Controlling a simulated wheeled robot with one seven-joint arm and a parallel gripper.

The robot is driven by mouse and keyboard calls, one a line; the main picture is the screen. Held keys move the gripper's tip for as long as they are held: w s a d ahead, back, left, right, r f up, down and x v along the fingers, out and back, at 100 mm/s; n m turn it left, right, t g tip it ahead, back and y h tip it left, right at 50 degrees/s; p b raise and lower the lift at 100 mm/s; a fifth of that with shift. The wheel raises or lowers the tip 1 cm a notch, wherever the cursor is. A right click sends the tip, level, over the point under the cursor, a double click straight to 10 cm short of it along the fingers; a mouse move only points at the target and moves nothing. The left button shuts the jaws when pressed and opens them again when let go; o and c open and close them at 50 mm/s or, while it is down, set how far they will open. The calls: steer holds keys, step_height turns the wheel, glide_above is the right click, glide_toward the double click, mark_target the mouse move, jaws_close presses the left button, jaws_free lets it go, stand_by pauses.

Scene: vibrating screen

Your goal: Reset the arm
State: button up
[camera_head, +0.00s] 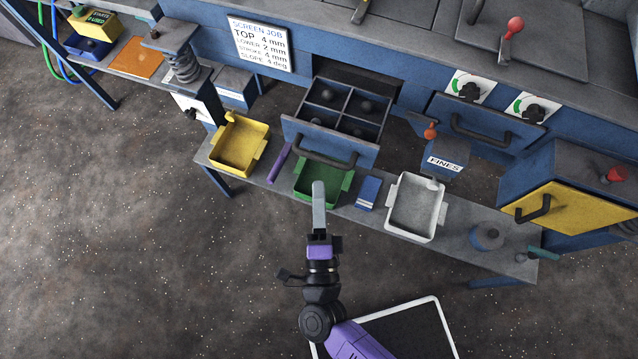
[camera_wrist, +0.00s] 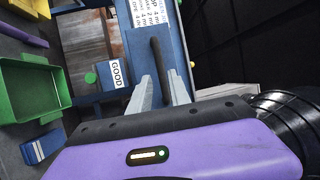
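My gripper (camera_head: 319,192) reaches forward from the lower middle of the head view, its pale fingers over the green tray (camera_head: 302,190). In the wrist view my gripper's two fingers (camera_wrist: 160,84) stand apart, with a gap between them. A dark handle bar (camera_wrist: 157,55) shows in that gap, with space on both sides; I cannot tell how far beyond the fingertips it is. The pulled-out drawer (camera_head: 350,107) with its dark handle (camera_head: 322,158) lies just past the fingers in the head view. Nothing is visibly held.
A yellow tray (camera_head: 240,145), purple bar (camera_head: 279,163), blue block (camera_head: 369,191) and white tray (camera_head: 414,209) lie along the front shelf. A FINES box (camera_head: 447,157) stands behind. An ajar yellow door (camera_head: 575,215) juts out at right. The floor at left is clear.

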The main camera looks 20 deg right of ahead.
stand_by(0.5)
step_height(320, 180, up, 7)
steer(key=s+n+y, duration=0.3)
steer(key=n+y, duration=0.2)
steer(key=n, duration=0.4)
steer(key=s+d+r+n+g, duration=0.2)
steer(key=s+d+n, duration=0.3)
steer(key=s, duration=0.4)
steer(key=s+d+r+n+g, duration=0.2)
steer(key=s+d+r+n, duration=0.3)
steer(key=s+d, duration=0.3)
steer(key=shift+s+n+g+h, duration=0.3)
steer(key=shift+s+n, duration=0.1)
steer(key=shift+s, duration=0.1)
